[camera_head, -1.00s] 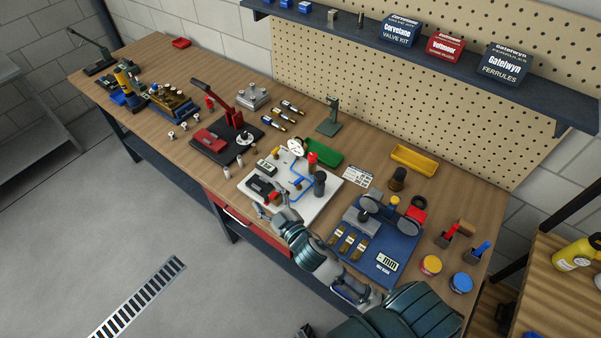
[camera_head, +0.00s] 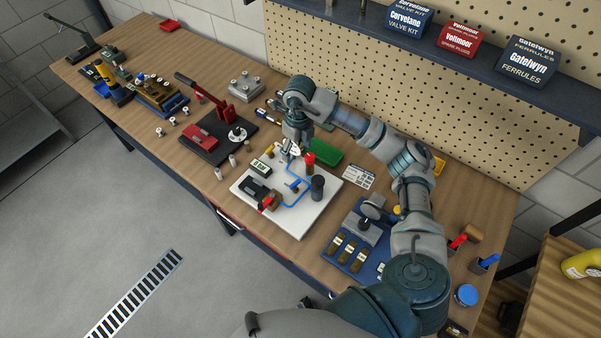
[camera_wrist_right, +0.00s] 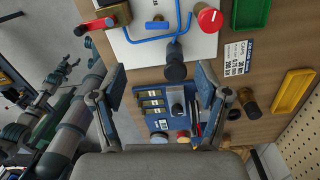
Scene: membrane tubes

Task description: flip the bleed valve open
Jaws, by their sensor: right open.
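A white board (camera_head: 300,222) carries blue tubing (camera_head: 287,205), a red knob (camera_head: 309,159), a black cylinder (camera_head: 317,187) and a small red-handled fitting (camera_head: 268,203) at its front edge. The red-handled fitting also shows at the top left of the right wrist view (camera_wrist_right: 97,24). It may be the bleed valve, but I cannot tell for sure. My right gripper (camera_head: 292,146) is over the board's back-left part, pointing down, and partly hides what is there. In the wrist view its fingers (camera_wrist_right: 160,68) are spread, with nothing held.
A green tray (camera_head: 326,152) lies behind the board. A blue mat (camera_head: 345,262) with gauge and brass parts lies right of it, partly behind my arm. A press with a red lever (camera_head: 205,95) stands to the left. A pegboard wall and shelf (camera_head: 490,62) bound the back.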

